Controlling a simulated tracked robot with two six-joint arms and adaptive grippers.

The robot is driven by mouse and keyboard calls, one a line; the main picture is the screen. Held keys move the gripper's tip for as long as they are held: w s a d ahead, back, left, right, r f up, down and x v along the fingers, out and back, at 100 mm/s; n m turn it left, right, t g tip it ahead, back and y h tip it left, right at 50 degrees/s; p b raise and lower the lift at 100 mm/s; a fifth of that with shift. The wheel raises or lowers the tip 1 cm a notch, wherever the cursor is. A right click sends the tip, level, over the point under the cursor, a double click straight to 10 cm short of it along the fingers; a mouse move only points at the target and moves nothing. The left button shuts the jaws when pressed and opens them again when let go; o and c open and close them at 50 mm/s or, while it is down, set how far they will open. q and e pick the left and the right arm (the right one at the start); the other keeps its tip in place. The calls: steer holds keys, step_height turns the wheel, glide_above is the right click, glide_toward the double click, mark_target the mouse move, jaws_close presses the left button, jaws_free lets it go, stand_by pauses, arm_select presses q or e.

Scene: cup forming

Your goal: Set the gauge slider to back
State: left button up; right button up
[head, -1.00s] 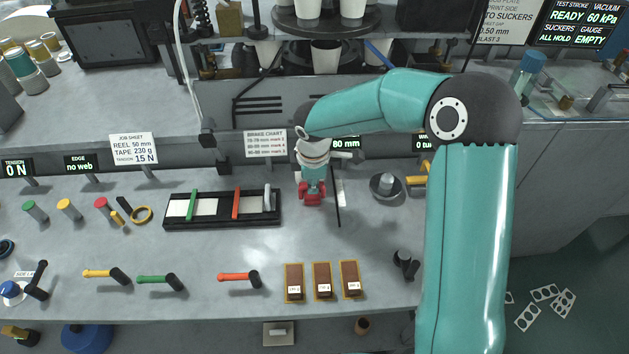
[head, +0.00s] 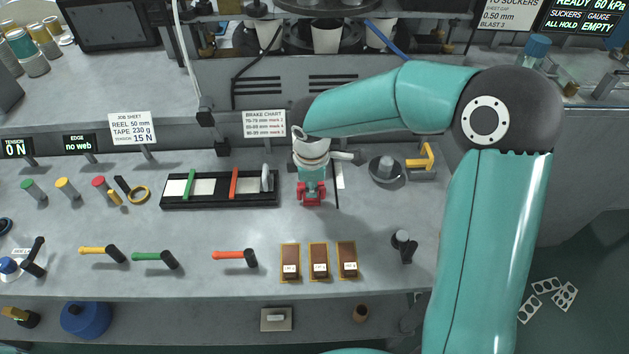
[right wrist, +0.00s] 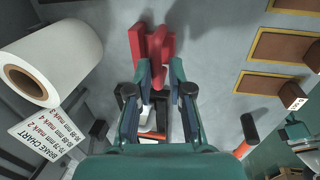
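I cannot clearly pick out a part marked as the gauge slider. A black framed rail (head: 220,203) lies on the bench, with a green bar (head: 189,184), a red bar (head: 233,183) and a grey upright piece (head: 267,177) at its right end. My right gripper (head: 312,196) is to the right of this rail, pointing down over the bench. A thin dark line and a white strip (head: 340,175) lie just right of the gripper. My left gripper is out of view.
Three brown blocks (head: 318,277) lie near the front edge. An orange handle (head: 235,255) and a round grey part (head: 386,170) are nearby. The brake chart (head: 264,123) stands behind. A white roll (right wrist: 55,65) shows in the wrist view. Bare bench surrounds the gripper's front side.

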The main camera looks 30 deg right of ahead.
steer(key=o, duration=0.3)
steer(key=shift+s+a, duration=0.15)
steer(key=shift+s, duration=0.1)
steer(key=shift+w, duration=0.1)
steer(key=shift+r, duration=0.1)
step_height(320, 180, up, 12)
steer(key=s, duration=0.2)
steer(key=shift+a+f, duration=0.25)
steer(key=shift+a, duration=0.2)
